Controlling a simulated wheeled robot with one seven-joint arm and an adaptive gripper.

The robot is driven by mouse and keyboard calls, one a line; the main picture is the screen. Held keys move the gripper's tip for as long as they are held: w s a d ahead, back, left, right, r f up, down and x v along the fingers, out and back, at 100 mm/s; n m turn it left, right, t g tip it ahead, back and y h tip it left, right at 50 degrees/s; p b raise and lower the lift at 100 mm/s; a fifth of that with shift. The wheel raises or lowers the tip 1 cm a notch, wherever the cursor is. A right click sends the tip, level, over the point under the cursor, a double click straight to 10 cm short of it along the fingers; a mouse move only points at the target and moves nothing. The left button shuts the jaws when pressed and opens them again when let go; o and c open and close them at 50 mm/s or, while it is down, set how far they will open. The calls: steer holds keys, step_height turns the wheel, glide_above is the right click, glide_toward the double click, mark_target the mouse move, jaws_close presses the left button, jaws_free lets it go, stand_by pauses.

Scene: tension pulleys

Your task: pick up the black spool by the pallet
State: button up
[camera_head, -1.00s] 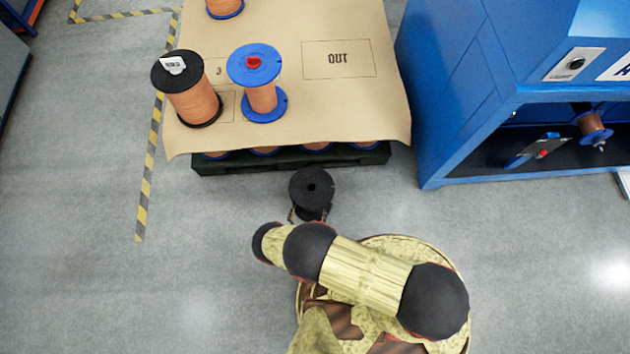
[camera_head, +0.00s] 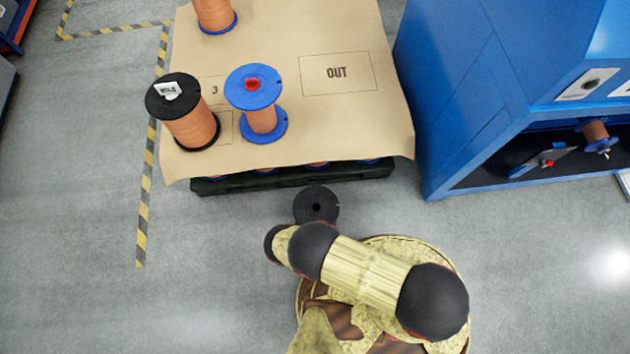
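The black spool (camera_head: 316,205) stands upright on the floor just in front of the pallet (camera_head: 236,187). Its round top flange with a dark centre hole faces up. Its lower part is hidden by my arm, whose bent links lie directly in front of it, close to or overlapping the flange in the picture. My gripper is hidden behind the spool and my arm, so I cannot see its fingers or whether they touch the spool.
Brown sheeting (camera_head: 370,125) covers the pallet load. On it stand a black-flanged copper spool (camera_head: 193,130), a blue-flanged spool (camera_head: 262,118) and another copper spool (camera_head: 213,12). A blue machine (camera_head: 450,110) stands right. Floor is clear left, beside the striped tape (camera_head: 144,215).

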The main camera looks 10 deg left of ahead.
steer(key=shift+c, duration=0.7)
steer(key=c, duration=1.7)
steer(key=shift+c, duration=0.7)
steer(key=shift+a+r, duration=0.1)
